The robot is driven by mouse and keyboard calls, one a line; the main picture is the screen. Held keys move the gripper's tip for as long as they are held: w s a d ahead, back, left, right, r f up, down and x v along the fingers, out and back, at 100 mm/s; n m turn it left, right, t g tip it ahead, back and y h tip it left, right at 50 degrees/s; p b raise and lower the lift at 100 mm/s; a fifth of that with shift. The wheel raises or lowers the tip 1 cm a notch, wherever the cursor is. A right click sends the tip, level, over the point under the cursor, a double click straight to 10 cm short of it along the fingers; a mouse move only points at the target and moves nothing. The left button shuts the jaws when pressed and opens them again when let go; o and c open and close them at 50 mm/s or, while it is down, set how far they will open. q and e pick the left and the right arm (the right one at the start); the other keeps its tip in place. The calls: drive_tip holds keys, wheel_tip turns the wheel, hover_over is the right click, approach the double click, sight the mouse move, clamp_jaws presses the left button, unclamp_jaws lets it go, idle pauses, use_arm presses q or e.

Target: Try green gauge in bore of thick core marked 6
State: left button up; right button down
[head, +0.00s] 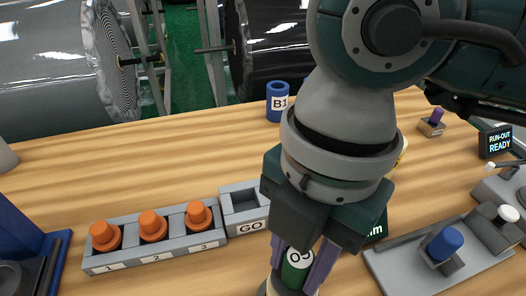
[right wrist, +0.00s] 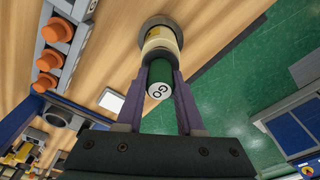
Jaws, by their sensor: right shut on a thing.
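My right gripper (head: 300,262) is shut on the green gauge (head: 296,266), whose white end marked GO faces up between the two purple fingers. The gauge also shows in the right wrist view (right wrist: 160,75), lined up with a cream core (right wrist: 158,42). The core's pale rim (head: 268,289) shows just under the gauge at the bottom edge of the head view. The gauge's lower end meets or overlaps the core's mouth; I cannot tell how far in it is. No number on the core is readable. My left gripper is not in view.
A grey holder (head: 160,254) numbered 1 to 3 carries orange plugs. Beside it the GO holder (head: 245,205) has an empty slot. A blue B1 cylinder (head: 279,102) stands behind. A grey fixture with a blue knob (head: 444,243) lies at right. The table's middle left is clear.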

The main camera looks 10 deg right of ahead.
drive_tip(key=shift+f+b, duration=0.4)
drive_tip(key=shift+f, duration=0.2)
idle(0.8)
drive_tip(key=shift+r, duration=0.1)
drive_tip(key=shift+r+p, duration=3.3)
drive_tip(key=shift+r, duration=0.15)
